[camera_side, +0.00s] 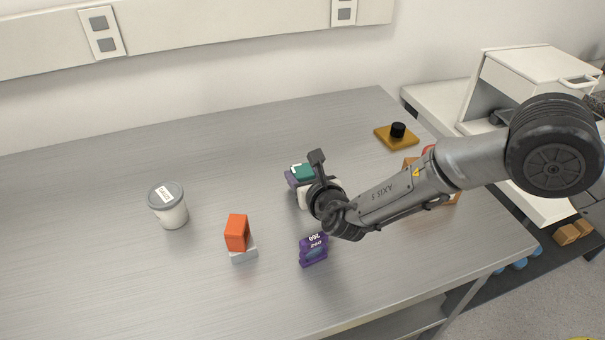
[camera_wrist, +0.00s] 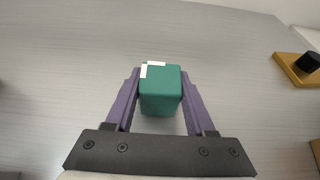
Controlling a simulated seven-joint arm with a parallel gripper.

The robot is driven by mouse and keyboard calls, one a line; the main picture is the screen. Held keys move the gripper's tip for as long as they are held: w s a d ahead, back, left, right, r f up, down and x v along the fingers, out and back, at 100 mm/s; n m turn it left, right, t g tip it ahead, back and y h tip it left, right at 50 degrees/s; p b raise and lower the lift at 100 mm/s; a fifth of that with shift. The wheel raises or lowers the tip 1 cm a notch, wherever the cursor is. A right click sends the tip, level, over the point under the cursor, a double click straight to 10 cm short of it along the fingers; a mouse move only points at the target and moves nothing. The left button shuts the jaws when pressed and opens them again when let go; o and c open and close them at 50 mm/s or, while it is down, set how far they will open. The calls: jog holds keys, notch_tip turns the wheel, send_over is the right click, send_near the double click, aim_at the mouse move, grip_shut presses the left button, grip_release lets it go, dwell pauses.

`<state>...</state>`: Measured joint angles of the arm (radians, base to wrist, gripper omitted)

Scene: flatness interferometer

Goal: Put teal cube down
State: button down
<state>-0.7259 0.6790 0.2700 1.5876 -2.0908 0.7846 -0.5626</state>
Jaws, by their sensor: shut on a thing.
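The teal cube (camera_wrist: 160,95) is between the two purple fingers of my gripper (camera_wrist: 158,92) in the wrist view, with a white L-shaped mark on its top left corner. My gripper is shut on it. In the side view the teal cube (camera_side: 303,171) shows at the end of my gripper (camera_side: 300,175), over the middle of the metal table (camera_side: 240,130). My wrist hides part of the fingers there. I cannot tell whether the cube touches the table.
A lidded white tub (camera_side: 170,206) stands at left. An orange block (camera_side: 237,232) sits on a grey piece (camera_side: 243,255). A purple item marked 260 (camera_side: 313,250) stands in front of my gripper. A yellow plate with a black knob (camera_side: 397,135) lies at the back right. Bare table surrounds the cube.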

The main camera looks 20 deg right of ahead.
aim_at(305, 178)
jog(key=shift+f, duration=0.1)
jog(key=shift+c, duration=1.2)
grip_release()
jog(key=shift+s+r, duration=0.2)
jog(key=shift+r, duration=0.05)
jog(key=v, duration=0.2)
jog(key=shift+s+r, duration=0.2)
jog(key=shift+s, duration=0.1)
notch_tip(305, 178, up, 7)
